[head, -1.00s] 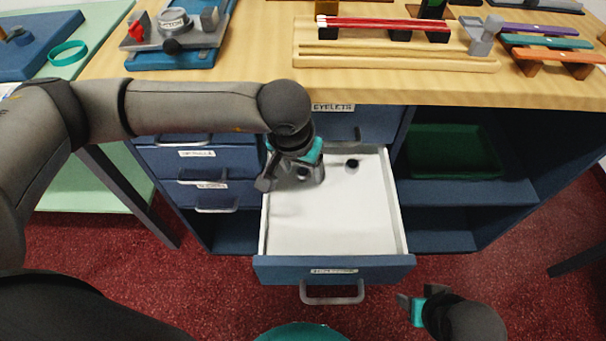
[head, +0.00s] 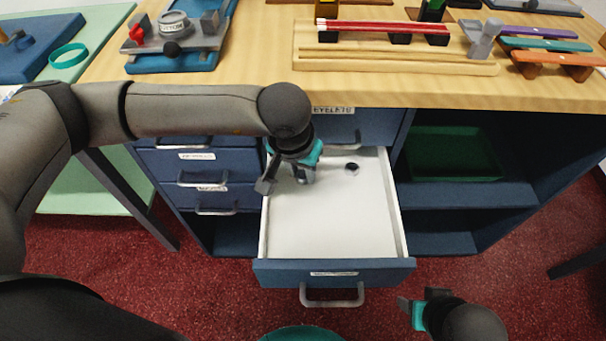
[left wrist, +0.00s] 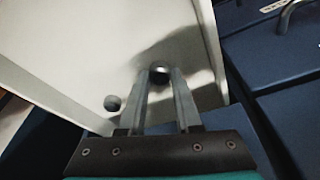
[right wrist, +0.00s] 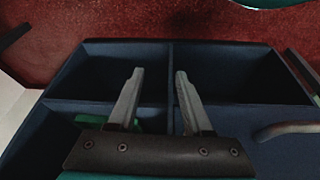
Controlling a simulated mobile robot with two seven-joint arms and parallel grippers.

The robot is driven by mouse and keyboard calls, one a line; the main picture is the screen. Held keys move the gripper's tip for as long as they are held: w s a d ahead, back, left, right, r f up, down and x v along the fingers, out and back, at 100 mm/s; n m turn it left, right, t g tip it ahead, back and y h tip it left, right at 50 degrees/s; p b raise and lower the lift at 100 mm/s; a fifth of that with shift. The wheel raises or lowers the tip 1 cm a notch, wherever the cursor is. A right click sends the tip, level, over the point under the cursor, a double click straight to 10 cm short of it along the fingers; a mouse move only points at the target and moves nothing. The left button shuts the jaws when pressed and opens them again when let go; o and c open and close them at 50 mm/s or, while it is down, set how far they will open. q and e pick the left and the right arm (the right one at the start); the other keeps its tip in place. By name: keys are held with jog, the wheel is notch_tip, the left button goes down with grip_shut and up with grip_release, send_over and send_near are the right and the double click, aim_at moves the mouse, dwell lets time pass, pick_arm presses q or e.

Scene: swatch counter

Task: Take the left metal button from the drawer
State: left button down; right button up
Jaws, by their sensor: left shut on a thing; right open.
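The open drawer (head: 330,225) has a white inside and a blue front. My left gripper (head: 300,182) reaches down into its back left part. In the left wrist view its fingers (left wrist: 160,75) are shut on a round metal button (left wrist: 159,69), the left one, at their tips. My right gripper (head: 413,308) is open and empty, in front of the cabinet, right of the drawer handle.
Closed blue drawers (head: 205,165) stand left of the open drawer. Open shelves with a green tray (head: 455,152) are to the right. The wooden counter top (head: 250,90) above holds a tray with red rods (head: 385,24) and a press-like tool (head: 175,40).

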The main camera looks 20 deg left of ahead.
aim_at(302, 178)
pick_arm(q)
jog(key=shift+r, duration=0.15)
jog(key=shift+s+r, duration=0.15)
notch_tip(302, 178, up, 7)
jog(key=p, duration=0.3)
jog(key=s+d+p, duration=0.1)
jog(key=s, duration=0.4)
jog(key=s+d+p, duration=0.2)
jog(key=s, duration=0.4)
jog(key=s+d+p, duration=0.1)
jog(key=s+d, duration=0.1)
jog(key=s, duration=0.4)
jog(key=shift+s+f, duration=0.2)
jog(key=shift+s+d+p, duration=0.25)
jog(key=shift+s+p, duration=0.4)
jog(key=shift+s, duration=0.1)
pick_arm(e)
jog(key=s+d+f+g, duration=0.1)
jog(key=s+d+f, duration=0.1)
jog(key=f, duration=0.5)
jog(key=s+d+f, duration=0.1)
jog(key=s+f, duration=0.4)
jog(key=f, duration=0.3)
jog(key=shift+s+d+f+g+h, duration=0.2)
jog(key=shift+d+g+h, duration=0.1)
jog(key=shift+d+g, duration=0.1)
